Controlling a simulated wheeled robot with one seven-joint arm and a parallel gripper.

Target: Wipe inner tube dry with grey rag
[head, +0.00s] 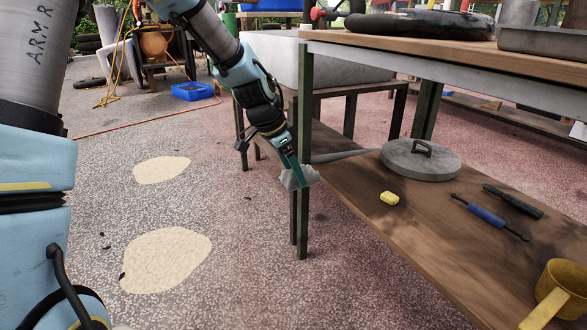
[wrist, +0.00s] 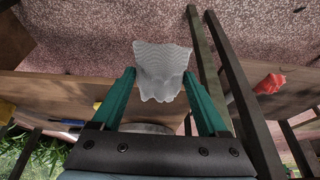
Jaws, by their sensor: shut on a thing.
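My gripper (head: 296,170) is at the left end of the workbench, beside a dark bench leg and around the height of the lower shelf. Its green fingers are shut on the grey rag (head: 300,180). In the wrist view the rag (wrist: 163,68) spreads out between and beyond the fingertips. The black inner tube (head: 420,25) lies on the bench top, above and to the right of my gripper, and the rag is well apart from it. I cannot tell whether the tube's surface is wet.
A grey pan (head: 545,40) stands right of the tube. A pale tub (head: 265,65) stands behind. Floor at left is mostly clear.

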